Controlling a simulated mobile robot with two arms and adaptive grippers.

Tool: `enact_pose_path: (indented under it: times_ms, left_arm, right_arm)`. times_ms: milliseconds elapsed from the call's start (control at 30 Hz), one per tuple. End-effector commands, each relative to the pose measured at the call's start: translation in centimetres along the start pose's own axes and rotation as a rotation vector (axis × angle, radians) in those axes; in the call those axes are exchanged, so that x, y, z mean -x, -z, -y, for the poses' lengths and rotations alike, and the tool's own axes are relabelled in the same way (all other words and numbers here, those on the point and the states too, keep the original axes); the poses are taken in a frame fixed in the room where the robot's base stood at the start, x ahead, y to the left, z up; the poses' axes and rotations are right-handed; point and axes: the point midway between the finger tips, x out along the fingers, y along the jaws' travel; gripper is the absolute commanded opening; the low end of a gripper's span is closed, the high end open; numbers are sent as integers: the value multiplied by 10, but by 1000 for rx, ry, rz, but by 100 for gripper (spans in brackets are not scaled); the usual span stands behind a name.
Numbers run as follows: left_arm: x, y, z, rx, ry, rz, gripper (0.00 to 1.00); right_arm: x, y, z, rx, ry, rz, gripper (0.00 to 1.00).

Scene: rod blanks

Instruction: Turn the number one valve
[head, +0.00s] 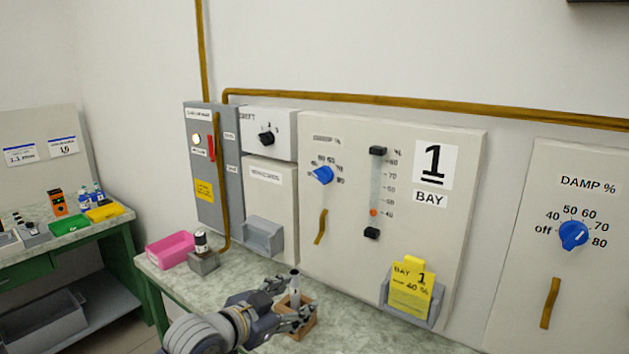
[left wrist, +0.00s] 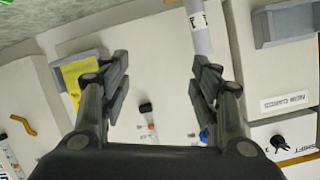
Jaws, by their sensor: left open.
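The panel marked 1 BAY (head: 460,200) is on the wall. It carries a blue pointer knob (head: 322,175) with a number scale, and an upright tube gauge (head: 375,190) with an orange float (head: 374,212) and a black knob (head: 371,233) at its lower end. In the left wrist view, turned over, the blue knob (left wrist: 205,136) is partly hidden by a finger. My left gripper (head: 286,304) is open low over the bench, by a pale rod (head: 294,285) upright at a wooden block (head: 303,328). The rod (left wrist: 201,30) is close to one fingertip; I cannot tell about contact. My right gripper is not in view.
Another panel (head: 510,255) with a blue knob (head: 574,235) is at right. A pink tray (head: 170,249) and small grey stand (head: 204,262) are on the bench.

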Motion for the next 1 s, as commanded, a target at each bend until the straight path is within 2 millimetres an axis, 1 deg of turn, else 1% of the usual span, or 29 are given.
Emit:
enact_pose_path:
  times_ms: [33,200,300,400,500,667,767,1000]
  left_arm:
    - [-4,24,19,-34,14,-42,57]
    - [-8,97,70,-124,56,-173,57]
    - [-4,131,96,-160,83,-232,57]
    - [0,156,114,-184,104,-273,57]
    - [3,168,123,-195,116,-294,57]
    - [-1,176,127,-197,120,-304,57]
    - [-10,180,128,-196,119,-303,57]
    - [-43,191,130,-196,118,-302,57]
  right_arm:
    - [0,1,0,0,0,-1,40]
    - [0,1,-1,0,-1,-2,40]
    - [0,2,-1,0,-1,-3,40]
    - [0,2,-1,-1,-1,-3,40]
    - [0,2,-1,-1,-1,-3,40]
    - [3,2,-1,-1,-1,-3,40]
    - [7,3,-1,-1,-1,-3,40]
    - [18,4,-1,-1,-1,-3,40]
